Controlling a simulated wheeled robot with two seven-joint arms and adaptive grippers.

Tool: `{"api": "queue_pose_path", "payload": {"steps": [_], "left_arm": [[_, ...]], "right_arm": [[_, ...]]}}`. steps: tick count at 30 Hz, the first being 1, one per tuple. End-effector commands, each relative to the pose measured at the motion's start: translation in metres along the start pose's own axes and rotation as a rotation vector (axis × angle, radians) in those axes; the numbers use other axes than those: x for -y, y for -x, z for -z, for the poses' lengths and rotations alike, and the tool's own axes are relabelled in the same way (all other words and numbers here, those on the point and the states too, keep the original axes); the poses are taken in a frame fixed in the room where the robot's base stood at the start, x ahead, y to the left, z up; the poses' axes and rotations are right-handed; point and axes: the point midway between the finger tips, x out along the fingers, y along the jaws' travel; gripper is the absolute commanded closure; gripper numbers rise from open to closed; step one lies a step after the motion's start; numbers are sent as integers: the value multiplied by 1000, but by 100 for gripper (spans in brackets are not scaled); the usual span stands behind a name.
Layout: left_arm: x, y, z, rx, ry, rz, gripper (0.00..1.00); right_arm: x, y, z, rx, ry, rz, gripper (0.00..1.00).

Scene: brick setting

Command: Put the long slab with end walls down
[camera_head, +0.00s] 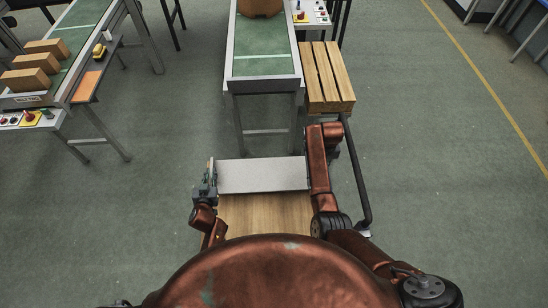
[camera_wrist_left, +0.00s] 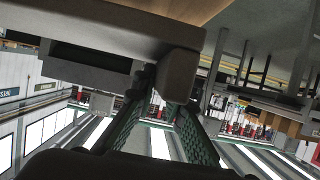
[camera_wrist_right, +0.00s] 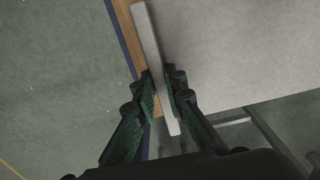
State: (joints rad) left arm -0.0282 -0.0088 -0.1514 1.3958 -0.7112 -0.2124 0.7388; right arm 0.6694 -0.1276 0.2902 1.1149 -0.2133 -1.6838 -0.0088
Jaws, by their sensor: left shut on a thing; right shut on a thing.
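The long slab (camera_head: 262,175) is pale grey and spans crosswise between my two grippers in the head view, beyond a wooden surface (camera_head: 266,214). My left gripper (camera_head: 210,181) is shut on its left end. In the left wrist view the slab (camera_wrist_left: 110,30) looks dark, with a thick end wall (camera_wrist_left: 180,75) at the fingers (camera_wrist_left: 165,98). In the right wrist view my right gripper (camera_wrist_right: 162,93) is shut on the narrow end wall (camera_wrist_right: 150,45), one finger on each side. In the head view the right fingers are hidden by my arm. I cannot tell whether the slab touches the wood.
Another conveyor (camera_head: 78,40) with several boxes is at the left. The floor (camera_head: 440,170) at the right is clear.

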Motion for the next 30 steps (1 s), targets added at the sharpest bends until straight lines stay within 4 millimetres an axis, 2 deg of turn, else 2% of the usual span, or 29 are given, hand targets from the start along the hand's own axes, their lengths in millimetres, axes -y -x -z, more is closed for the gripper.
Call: {"api": "queue_pose_path", "payload": {"steps": [8, 24, 30], "left_arm": [[-1, 5, 19, -11, -1, -3, 100], [-1, 24, 72, -20, -1, -3, 100], [-1, 30, 86, -21, -1, -3, 100]], "right_arm": [[0, 18, 2, -7, 0, -1, 100], [0, 74, 5, -15, 0, -1, 100], [0, 89, 5, -16, 0, -1, 100]]}}
